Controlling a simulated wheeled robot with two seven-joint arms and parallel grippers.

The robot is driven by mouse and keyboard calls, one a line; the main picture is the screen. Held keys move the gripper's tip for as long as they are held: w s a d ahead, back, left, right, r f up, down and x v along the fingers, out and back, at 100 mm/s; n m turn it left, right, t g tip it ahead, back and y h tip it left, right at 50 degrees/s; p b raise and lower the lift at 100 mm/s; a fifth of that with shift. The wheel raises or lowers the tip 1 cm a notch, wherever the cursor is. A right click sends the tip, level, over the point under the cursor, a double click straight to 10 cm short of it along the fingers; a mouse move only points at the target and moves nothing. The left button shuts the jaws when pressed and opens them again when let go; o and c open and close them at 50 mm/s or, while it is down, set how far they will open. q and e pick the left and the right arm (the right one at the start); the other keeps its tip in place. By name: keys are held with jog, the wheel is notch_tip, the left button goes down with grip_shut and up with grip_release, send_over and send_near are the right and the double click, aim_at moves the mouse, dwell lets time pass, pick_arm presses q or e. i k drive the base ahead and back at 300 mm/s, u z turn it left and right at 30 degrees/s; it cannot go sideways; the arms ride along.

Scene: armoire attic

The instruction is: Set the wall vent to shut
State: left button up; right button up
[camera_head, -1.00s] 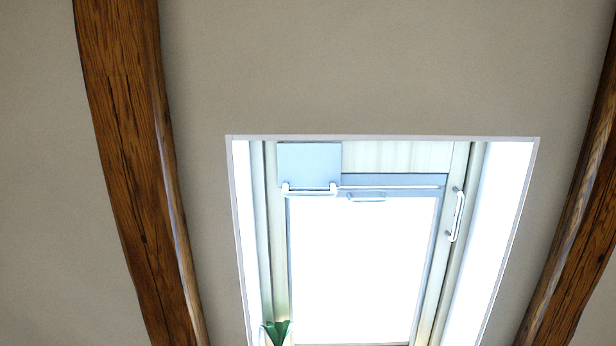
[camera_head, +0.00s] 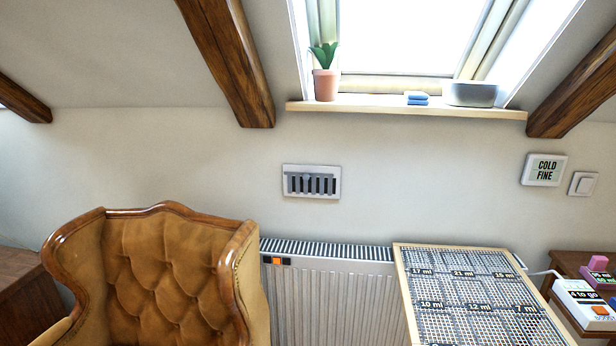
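The wall vent (camera_head: 311,182) is a small white rectangular grille on the wall, below the window sill and above the radiator. Neither of my grippers is in view.
A brown tufted armchair (camera_head: 165,265) stands at the left front of the vent. A white radiator (camera_head: 330,300) is below it, with a mesh-topped table (camera_head: 470,300) to the right. The sill (camera_head: 380,107) holds a potted plant (camera_head: 326,84). Wooden beams slope above.

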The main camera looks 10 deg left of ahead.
aim_at(305, 176)
jog(key=z, duration=0.15)
jog(key=k, duration=0.25)
jog(key=z, duration=0.1)
jog(key=i, duration=0.9)
jog(key=z, duration=0.7)
